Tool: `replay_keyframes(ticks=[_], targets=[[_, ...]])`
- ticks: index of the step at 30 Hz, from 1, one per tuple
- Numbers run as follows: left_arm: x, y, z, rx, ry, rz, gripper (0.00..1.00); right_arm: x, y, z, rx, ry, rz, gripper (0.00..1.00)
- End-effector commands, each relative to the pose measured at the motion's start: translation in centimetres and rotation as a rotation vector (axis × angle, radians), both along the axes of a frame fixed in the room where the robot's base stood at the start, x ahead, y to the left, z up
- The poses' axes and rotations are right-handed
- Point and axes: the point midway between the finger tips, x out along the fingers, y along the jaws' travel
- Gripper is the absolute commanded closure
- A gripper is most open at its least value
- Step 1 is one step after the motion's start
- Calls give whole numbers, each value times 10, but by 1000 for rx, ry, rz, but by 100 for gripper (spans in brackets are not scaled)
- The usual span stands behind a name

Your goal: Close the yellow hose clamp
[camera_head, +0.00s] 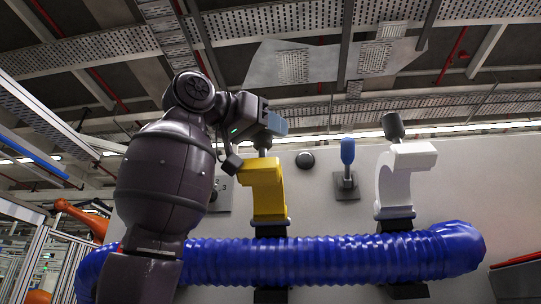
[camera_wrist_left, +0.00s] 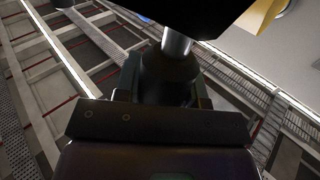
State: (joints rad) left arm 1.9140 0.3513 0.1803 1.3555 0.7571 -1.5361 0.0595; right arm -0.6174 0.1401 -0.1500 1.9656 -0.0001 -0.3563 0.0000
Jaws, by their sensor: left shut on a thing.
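The yellow hose clamp (camera_head: 268,188) stands upright around the blue hose (camera_head: 330,262), on the front of a pale panel. A grey metal rod with a dark knob rises from its top. My left gripper (camera_head: 264,130) is at this knob, above the yellow body, and is shut on it. In the left wrist view the dark knob (camera_wrist_left: 168,78) and its silver rod show between the fingers. A corner of yellow (camera_wrist_left: 258,14) shows there at the upper right. The gripper hides part of the knob in the head view. My right gripper is not in view.
A white clamp (camera_head: 403,175) with a dark knob stands to the right on the same hose. A blue-topped lever (camera_head: 347,152) on a grey plate and a round black button (camera_head: 305,160) sit on the panel (camera_head: 450,185) between the clamps. An orange machine part (camera_head: 82,215) is far left.

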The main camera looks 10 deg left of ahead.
Motion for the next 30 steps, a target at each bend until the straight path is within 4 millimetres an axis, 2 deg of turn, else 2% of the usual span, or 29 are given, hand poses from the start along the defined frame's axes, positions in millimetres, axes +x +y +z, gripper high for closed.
replay_keyframes(ticks=[1, 15, 22, 30], targets=[[-4, 1, -7, 0, -30, 2, 100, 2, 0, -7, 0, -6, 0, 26], [-41, 1, -49, 0, -344, 2, 100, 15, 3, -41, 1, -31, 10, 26], [-53, 0, -66, 1, -469, 1, 100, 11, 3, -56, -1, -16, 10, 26], [-60, 0, -75, 0, -539, -1, 100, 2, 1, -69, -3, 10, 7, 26]])
